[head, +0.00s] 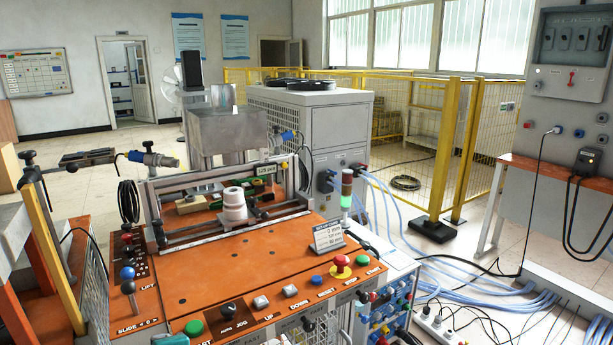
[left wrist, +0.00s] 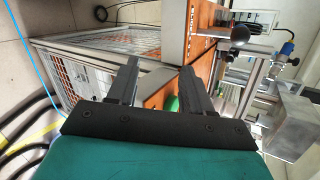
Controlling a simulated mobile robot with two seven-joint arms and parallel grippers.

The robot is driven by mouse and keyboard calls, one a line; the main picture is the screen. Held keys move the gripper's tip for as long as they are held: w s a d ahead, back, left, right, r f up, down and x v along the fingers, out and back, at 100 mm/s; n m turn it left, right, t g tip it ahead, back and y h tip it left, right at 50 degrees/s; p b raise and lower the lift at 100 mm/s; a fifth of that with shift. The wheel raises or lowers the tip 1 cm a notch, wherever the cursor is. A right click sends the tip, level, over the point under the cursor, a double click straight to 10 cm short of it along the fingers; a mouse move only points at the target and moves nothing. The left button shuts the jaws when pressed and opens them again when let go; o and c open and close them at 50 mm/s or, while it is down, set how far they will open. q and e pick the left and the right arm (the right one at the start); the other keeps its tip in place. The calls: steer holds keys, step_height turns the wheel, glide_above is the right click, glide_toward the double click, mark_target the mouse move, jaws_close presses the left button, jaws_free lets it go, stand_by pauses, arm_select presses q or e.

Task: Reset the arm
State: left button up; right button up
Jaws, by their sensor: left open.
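In the left wrist view my left gripper (left wrist: 160,66) is open, its two dark fingers apart. Nothing is between the fingertips. Beyond them lie the orange panel and frame of the heater bench (left wrist: 203,50), tilted in this view. My right gripper is in neither view. In the head view the induction heater bench has an orange top (head: 235,262) with a row of coloured buttons, and a white cylindrical coil piece (head: 234,206) stands near its rear frame.
A grey cabinet (head: 335,135) stands behind the bench. A yellow mesh fence (head: 478,140) and blue hoses (head: 460,290) lie to the right. In the left wrist view a wire-mesh cage (left wrist: 85,88) is left of the fingers and a metal box (left wrist: 300,125) is at the right.

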arm_select(q)
steer(key=s+d+f+n+g+h, duration=0.2)
steer(key=s+f+n+g+h, duration=0.3)
steer(key=s, duration=0.7)
steer(key=s+d+f+n+h, duration=0.1)
steer(key=s+d+n+h, duration=0.15)
steer(key=s+n, duration=0.65)
steer(key=w+d+f+m+t+h, duration=0.2)
steer(key=w+f+m+t, duration=0.1)
steer(key=w+f+t, duration=0.2)
steer(key=shift+d+f+m+t, duration=0.2)
steer(key=shift+f+m+t, duration=0.2)
steer(key=shift+f+t, duration=1.1)
steer(key=shift+f+g, duration=0.35)
steer(key=shift+g, duration=0.05)
